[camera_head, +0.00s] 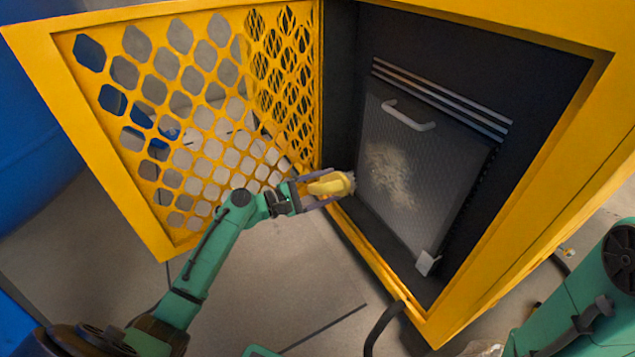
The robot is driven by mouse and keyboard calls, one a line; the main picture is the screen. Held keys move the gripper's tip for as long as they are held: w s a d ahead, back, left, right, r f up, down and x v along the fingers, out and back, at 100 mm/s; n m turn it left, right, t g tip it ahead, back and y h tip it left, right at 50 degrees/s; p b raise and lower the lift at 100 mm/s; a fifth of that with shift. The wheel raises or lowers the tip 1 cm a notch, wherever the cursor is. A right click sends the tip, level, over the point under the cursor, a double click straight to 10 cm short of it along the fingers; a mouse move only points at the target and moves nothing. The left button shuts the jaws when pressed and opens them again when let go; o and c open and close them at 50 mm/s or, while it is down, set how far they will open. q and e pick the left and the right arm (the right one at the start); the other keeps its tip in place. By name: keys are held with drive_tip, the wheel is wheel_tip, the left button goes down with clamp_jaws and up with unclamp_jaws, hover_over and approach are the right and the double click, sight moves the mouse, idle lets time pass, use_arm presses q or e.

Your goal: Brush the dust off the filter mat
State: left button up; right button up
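The filter mat (440,170) is a dark grey mesh panel inside the open yellow cabinet, with a pale handle near its top. A patch of light dust (392,172) lies on its left middle part. My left gripper (322,187) is shut on a yellow brush (328,184), just left of the mat at the cabinet opening. The brush's pale bristles point right toward the dusty patch; whether they touch the mat, I cannot tell. My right arm shows at the lower right, but its gripper is out of view.
The perforated yellow door (185,75) stands open at the left, behind my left arm. The yellow cabinet frame (380,268) edges the opening. A small white block (427,263) sits at the mat's lower corner. A dark hose (383,325) lies below the frame.

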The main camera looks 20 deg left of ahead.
use_arm(q)
drive_tip(key=shift+w+a+r+n+t, duration=0.15)
drive_tip(key=shift+w+a+n+t, duration=0.15)
drive_tip(key=shift+w+a, duration=0.5)
drive_tip(key=shift+b+x, duration=0.7)
drive_tip(key=shift+x, duration=2)
drive_tip(key=shift+w+d, duration=0.15)
drive_tip(key=shift+d, duration=0.1)
